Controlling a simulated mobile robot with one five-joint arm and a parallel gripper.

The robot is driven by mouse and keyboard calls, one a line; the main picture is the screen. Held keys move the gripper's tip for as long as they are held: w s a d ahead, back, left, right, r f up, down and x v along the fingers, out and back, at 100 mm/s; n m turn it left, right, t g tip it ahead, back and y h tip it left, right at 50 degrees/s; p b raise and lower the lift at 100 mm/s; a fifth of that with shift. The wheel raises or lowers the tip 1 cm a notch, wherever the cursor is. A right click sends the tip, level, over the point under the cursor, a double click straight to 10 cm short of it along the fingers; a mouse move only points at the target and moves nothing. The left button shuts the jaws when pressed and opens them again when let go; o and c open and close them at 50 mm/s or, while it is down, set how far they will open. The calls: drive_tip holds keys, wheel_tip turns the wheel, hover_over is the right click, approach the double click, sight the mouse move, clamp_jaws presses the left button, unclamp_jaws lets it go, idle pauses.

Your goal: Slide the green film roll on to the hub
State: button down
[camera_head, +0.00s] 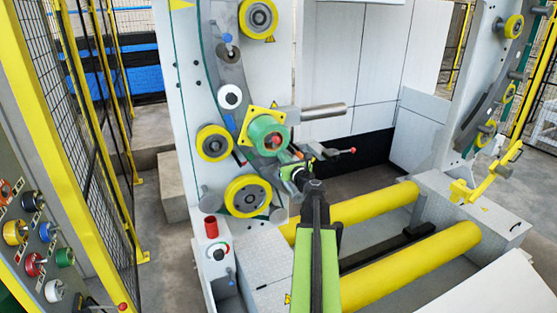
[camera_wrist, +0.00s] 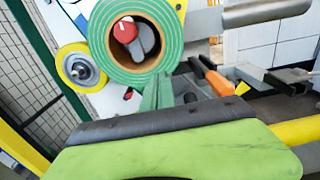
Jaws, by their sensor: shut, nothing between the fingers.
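The green film roll (camera_head: 267,135) is at the machine's upright panel, with its open core facing out. It also shows large in the wrist view (camera_wrist: 168,55). The hub (camera_wrist: 128,32), grey with a red lever, shows inside the core, so the roll appears to sit around it. How far on it is, I cannot tell. My gripper (camera_head: 299,172) is shut and empty, just below and to the right of the roll. A narrow green piece below the roll in the wrist view is partly hidden by my lime-green and black arm part.
A steel bar (camera_head: 312,113) sticks out to the right just above the roll. A lever with a red knob (camera_head: 351,150) is right of my gripper. Yellow rollers (camera_head: 247,195) sit on the panel, and long yellow rollers (camera_head: 420,262) lie low at right.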

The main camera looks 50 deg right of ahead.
drive_tip(key=shift+w+r, duration=0.3)
drive_tip(key=shift+w, duration=0.55)
